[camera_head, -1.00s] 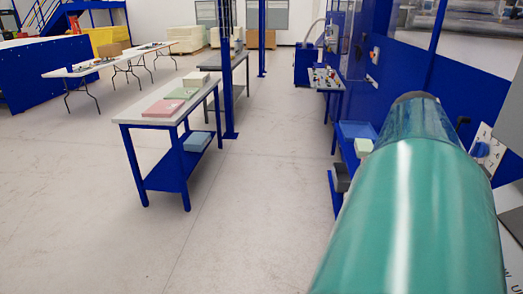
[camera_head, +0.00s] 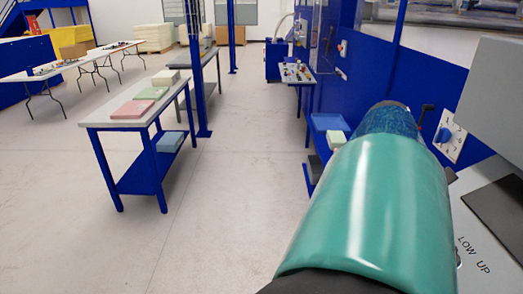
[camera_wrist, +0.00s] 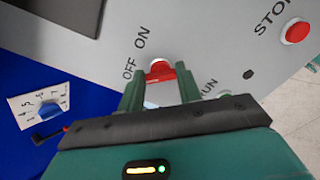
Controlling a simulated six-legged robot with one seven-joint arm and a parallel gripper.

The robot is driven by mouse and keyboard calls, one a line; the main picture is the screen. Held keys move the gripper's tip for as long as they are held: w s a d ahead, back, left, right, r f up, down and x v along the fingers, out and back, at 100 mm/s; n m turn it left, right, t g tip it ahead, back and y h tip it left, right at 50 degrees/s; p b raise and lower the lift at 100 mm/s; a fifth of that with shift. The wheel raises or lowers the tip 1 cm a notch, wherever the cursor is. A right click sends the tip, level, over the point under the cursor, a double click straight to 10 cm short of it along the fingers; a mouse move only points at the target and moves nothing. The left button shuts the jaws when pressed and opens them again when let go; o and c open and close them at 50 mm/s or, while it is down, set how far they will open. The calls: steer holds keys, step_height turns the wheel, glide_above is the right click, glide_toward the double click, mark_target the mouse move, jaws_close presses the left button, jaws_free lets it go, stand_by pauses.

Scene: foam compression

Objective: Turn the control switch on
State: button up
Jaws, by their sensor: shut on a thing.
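In the wrist view, a red control switch (camera_wrist: 160,70) sits on a grey panel (camera_wrist: 215,40) beside the printed words OFF and ON. My gripper (camera_wrist: 158,82) has its two green fingers on either side of the switch and is shut on it. Part of the switch is hidden between the fingers, so its exact setting is hard to tell. In the head view, my green arm hides the gripper and the switch.
A red STOP button (camera_wrist: 297,31) is on the same panel. A blue dial on a numbered white plate (camera_wrist: 27,107) and a black lever (camera_wrist: 47,134) are at the left. In the head view, a blue-legged table (camera_head: 95,118) holds foam blocks, and the floor (camera_head: 235,200) is clear.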

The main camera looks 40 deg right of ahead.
steer(key=m, duration=0.3)
steer(key=shift+w+m, duration=0.1)
steer(key=shift+m, duration=0.2)
steer(key=m, duration=0.4)
steer(key=shift+a+m, duration=0.15)
steer(key=shift+m, duration=0.15)
steer(key=m, duration=0.4)
steer(key=shift+m, duration=1.8)
steer(key=o, duration=1)
steer(key=shift+w, duration=0.1)
steer(key=v, duration=1.3)
steer(key=shift+a+r, duration=0.1)
steer(key=shift+r, duration=0.3)
